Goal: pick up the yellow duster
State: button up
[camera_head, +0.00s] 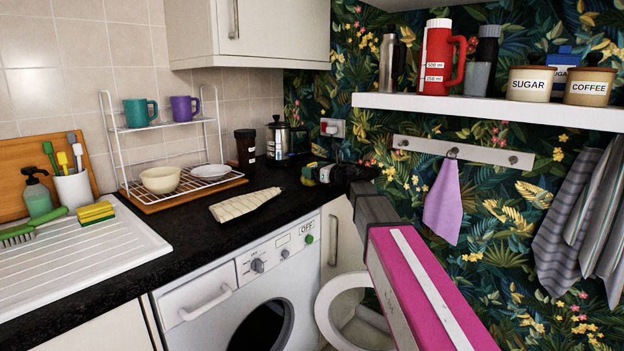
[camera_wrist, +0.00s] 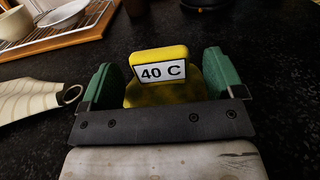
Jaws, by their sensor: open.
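In the head view my gripper (camera_head: 320,172) is low over the far right of the worktop, and only a little yellow shows there.
A cream folded item with a ring (camera_head: 245,204) lies left of my gripper. A wire rack (camera_head: 205,182) with a bowl and plate stands further left. A dark cup (camera_head: 245,148) and a metal pot (camera_head: 279,139) stand behind. A purple cloth (camera_head: 443,202) hangs right.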

jog(key=shift+x, duration=0.85)
jog(key=c, duration=0.9)
